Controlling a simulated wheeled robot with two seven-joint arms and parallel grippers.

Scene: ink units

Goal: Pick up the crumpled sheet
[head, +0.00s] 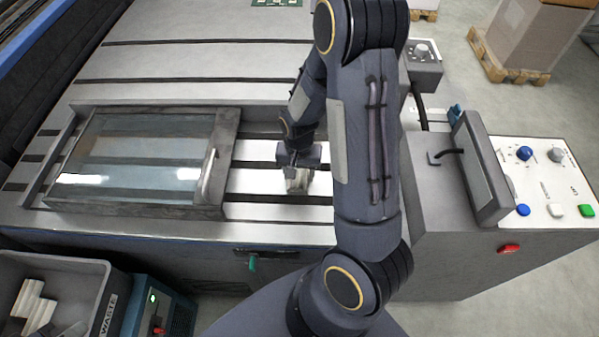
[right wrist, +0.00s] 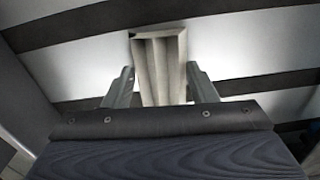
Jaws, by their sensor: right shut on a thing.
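The crumpled sheet (head: 297,181) is a small pale, folded piece at the slotted machine bed, just right of the glass-lidded frame. In the right wrist view the sheet (right wrist: 160,66) shows as a beige, ridged block between the two fingers. My right gripper (head: 299,168) is shut on it, with one finger on each side in the right wrist view (right wrist: 161,88). In the head view the gripper hides part of the sheet. I cannot tell whether the sheet touches the bed.
A framed glass lid (head: 140,155) with a handle lies on the slotted bed (head: 262,209) left of my right gripper. A grey waste bin (head: 75,275) holding pale folded pieces stands front left. A control panel (head: 545,185) with buttons stands right. The bed behind is mostly clear.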

